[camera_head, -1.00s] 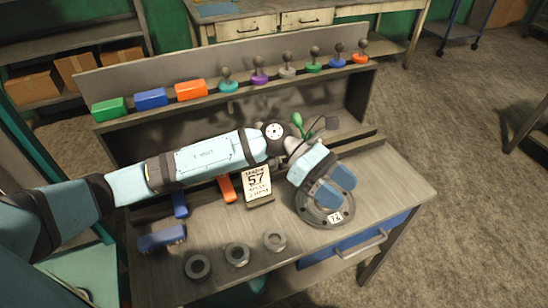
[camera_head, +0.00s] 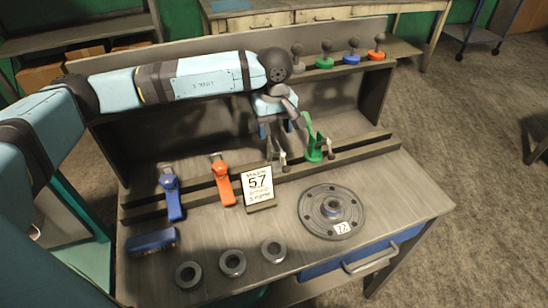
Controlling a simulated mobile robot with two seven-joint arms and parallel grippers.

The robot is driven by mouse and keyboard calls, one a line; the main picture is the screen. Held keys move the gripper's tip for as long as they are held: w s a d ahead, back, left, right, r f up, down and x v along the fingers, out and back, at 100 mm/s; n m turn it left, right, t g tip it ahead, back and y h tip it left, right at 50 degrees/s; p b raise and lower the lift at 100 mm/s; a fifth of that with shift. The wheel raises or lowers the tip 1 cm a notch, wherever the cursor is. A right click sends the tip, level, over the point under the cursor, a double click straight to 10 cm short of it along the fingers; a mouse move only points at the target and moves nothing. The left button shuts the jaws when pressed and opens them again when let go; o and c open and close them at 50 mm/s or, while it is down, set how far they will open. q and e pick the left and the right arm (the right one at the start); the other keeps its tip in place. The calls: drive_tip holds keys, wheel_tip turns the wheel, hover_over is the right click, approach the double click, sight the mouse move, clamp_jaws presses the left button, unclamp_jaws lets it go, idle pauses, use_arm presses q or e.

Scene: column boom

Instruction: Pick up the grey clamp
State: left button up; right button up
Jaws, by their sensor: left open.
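The clamps stand in a row along the bench rail. A blue clamp (camera_head: 172,194), an orange clamp (camera_head: 222,181) and a green clamp (camera_head: 313,142) show clearly. Between the orange and green ones, a small grey part at the rail (camera_head: 283,160) looks like the grey clamp; most of it is hidden by my left gripper. My left gripper (camera_head: 279,140) is open and points down over that spot, close to the green clamp. I cannot tell whether its fingers touch the grey clamp. My right gripper is not in view.
A sign reading 57 (camera_head: 258,187) stands just in front of the rail. A round dark flange (camera_head: 318,222) lies to the right. Several grey rings (camera_head: 232,262) and a blue block (camera_head: 153,242) lie along the front. Knobs (camera_head: 352,57) stand on the upper shelf.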

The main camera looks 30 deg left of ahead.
sight(275, 146)
use_arm(q)
wheel_tip(275, 146, down, 7)
drive_tip(key=shift+w+f+p, duration=0.1)
drive_tip(key=shift+f+p, duration=0.1)
drive_tip(key=shift+p, duration=0.3)
drive_tip(key=shift+r, duration=0.1)
drive_tip(key=c, duration=1)
